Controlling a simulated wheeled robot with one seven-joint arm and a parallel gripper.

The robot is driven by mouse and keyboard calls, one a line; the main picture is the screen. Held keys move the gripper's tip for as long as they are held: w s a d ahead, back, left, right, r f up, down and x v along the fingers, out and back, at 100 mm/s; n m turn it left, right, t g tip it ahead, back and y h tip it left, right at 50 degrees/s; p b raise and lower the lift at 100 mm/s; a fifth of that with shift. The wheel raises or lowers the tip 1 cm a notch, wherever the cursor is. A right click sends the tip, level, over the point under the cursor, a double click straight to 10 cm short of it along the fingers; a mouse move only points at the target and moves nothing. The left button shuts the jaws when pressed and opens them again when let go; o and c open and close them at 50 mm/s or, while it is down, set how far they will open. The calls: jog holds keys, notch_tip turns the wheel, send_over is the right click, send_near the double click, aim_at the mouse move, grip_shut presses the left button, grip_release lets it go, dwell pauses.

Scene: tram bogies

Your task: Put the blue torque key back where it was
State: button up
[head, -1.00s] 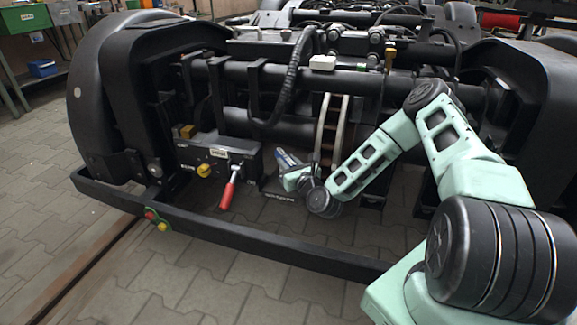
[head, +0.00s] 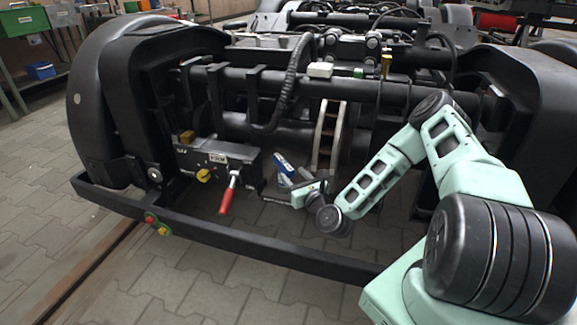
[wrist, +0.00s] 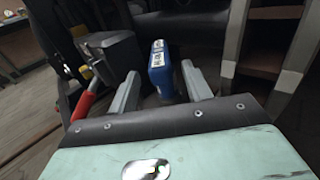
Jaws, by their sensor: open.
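The blue torque key (head: 284,164) shows as a blue piece with white markings, just beyond my gripper. In the wrist view the blue torque key (wrist: 161,68) stands roughly upright in the gap between the fingers, its white lettering facing the camera. Its lower part is hard to make out. My gripper (head: 292,190) is open, low inside the bogie frame and right of the red-handled lever. In the wrist view my gripper (wrist: 160,76) has a finger on each side of the key's outline. I cannot tell whether either finger touches it.
A black box with a yellow knob (head: 204,175) and red-handled lever (head: 228,195) stands left of my gripper. The red handle (wrist: 82,106) is close to the left finger. A light curved metal part (head: 328,135) rises behind; a black frame bar (head: 250,240) runs in front.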

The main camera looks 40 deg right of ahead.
jog(key=s+p, duration=0.2)
jog(key=s, duration=0.4)
jog(key=a+r+n+g+y, duration=0.2)
jog(key=a+n+g+y, duration=0.25)
jog(key=a+n, duration=0.7)
jog(key=a+r+n+g+y, duration=0.3)
jog(key=a+n+g, duration=0.45)
jog(key=n, duration=0.65)
jog(key=s+a+r+n+g+h, duration=0.1)
jog(key=s+a+r+n+g, duration=0.1)
jog(key=s+r+n, duration=0.3)
jog(key=s+a+r+n+g+h, duration=0.2)
jog(key=s+a+r+n, duration=0.2)
jog(key=s, duration=0.9)
jog(key=s+a+r+n+g+h, duration=0.1)
jog(key=s+a+r+n, duration=0.2)
jog(key=s+r+n, duration=0.5)
jog(key=shift+s+a+r+n+g+h, duration=0.2)
jog(key=shift+s+a+n+g+h, duration=0.35)
jog(key=shift+n, duration=0.7)
jog(key=shift+s+d, duration=0.1)
jog(key=shift+d, duration=0.05)
